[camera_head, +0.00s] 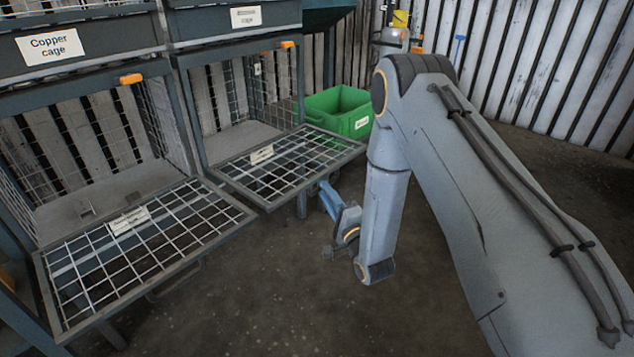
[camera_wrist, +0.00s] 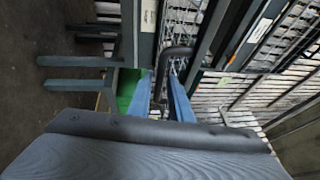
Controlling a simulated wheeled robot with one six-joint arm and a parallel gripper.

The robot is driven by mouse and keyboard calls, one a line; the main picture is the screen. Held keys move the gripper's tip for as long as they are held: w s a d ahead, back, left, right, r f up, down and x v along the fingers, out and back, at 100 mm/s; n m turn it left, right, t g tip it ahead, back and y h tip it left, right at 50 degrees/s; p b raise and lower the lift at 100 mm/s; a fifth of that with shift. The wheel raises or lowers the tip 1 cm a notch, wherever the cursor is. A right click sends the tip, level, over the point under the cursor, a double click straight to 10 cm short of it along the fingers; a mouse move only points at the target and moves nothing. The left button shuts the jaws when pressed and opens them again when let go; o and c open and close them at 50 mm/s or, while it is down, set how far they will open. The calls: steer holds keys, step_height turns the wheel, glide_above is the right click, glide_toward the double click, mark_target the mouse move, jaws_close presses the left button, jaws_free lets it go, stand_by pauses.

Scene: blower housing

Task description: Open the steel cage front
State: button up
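Two wire cages stand side by side in the head view. The left one carries a "Copper cage" sign (camera_head: 50,46). The right one's sign (camera_head: 246,16) reads "cage", its first word too small to read. Both mesh fronts, the left (camera_head: 145,262) and the right (camera_head: 318,150), are swung down, about level. My gripper (camera_head: 326,192) is under the right front's outer edge. In the wrist view its two blue fingers (camera_wrist: 161,80) stand apart, with a dark curved handle (camera_wrist: 180,51) between them. I cannot tell whether they touch it.
A green bin (camera_head: 340,110) stands behind the right front; its green side also shows in the wrist view (camera_wrist: 127,87). Orange latches (camera_head: 131,79) sit on the cage frames. Open concrete floor (camera_head: 270,290) lies in front. A pale slatted wall (camera_head: 540,60) closes the back right.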

steer(key=b+x, duration=0.1)
steer(key=x, duration=0.6)
steer(key=shift+b, duration=0.3)
steer(key=shift+c, duration=0.5)
jaws_close()
